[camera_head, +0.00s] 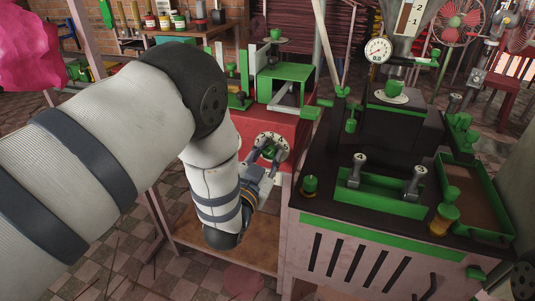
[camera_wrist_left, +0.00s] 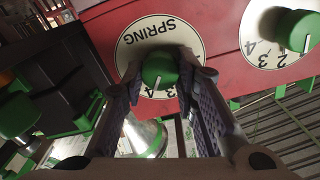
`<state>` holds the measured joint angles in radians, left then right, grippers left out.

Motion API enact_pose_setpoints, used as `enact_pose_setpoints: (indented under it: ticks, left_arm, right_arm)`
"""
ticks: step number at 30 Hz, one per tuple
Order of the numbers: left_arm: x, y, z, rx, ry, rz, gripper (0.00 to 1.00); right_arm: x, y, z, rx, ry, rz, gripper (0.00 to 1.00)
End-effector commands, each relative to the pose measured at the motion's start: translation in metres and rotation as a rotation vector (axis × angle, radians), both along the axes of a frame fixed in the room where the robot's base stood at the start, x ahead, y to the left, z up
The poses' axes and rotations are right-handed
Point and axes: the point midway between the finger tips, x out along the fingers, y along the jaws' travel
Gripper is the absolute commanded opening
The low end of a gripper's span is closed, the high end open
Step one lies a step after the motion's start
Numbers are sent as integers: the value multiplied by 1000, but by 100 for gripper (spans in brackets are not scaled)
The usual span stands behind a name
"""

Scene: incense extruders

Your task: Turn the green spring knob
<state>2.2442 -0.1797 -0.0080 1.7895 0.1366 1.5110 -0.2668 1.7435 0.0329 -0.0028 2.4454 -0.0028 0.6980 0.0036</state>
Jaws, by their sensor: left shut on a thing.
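The green spring knob (camera_wrist_left: 159,67) sits in the middle of a round cream dial (camera_wrist_left: 137,40) marked SPRING, on a red panel. In the left wrist view a white pointer line on the knob points down toward the numbers on the dial's lower edge. My left gripper (camera_wrist_left: 158,75) has a finger on each side of the knob and is shut on it. In the head view the left gripper (camera_head: 266,153) is at the dial on the red machine's front, and the knob (camera_head: 269,152) is partly hidden between the fingers. My right gripper is not in view.
A second green knob (camera_wrist_left: 298,30) on a numbered dial is beside it on the red panel (camera_wrist_left: 222,35). A black-topped machine (camera_head: 330,160) with levers and green knobs stands close on the right. A wooden shelf (camera_head: 200,238) lies below the gripper.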

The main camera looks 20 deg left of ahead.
Motion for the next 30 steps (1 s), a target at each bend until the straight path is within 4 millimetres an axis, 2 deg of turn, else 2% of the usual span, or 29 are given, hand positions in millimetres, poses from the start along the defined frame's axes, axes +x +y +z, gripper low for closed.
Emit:
enact_pose_setpoints:
  ticks: [5, 6, 9, 17, 20, 30]
  left_arm:
    - [-1, 0, -2, -1, 4, 0, 0]
    - [-1, 0, -2, -1, 4, 0, 29]
    - [0, 0, -2, -1, 4, 0, 47]
    - [-1, 0, -1, -1, 2, 1, 47]
    - [-10, 0, -2, -1, 5, 1, 47]
    - [-96, 3, -2, -1, 8, -1, 47]
  right_arm:
    - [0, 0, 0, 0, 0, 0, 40]
    - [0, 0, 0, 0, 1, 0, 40]
    - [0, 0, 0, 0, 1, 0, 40]
    - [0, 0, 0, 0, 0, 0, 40]
    - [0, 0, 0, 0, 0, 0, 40]
    - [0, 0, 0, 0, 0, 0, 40]
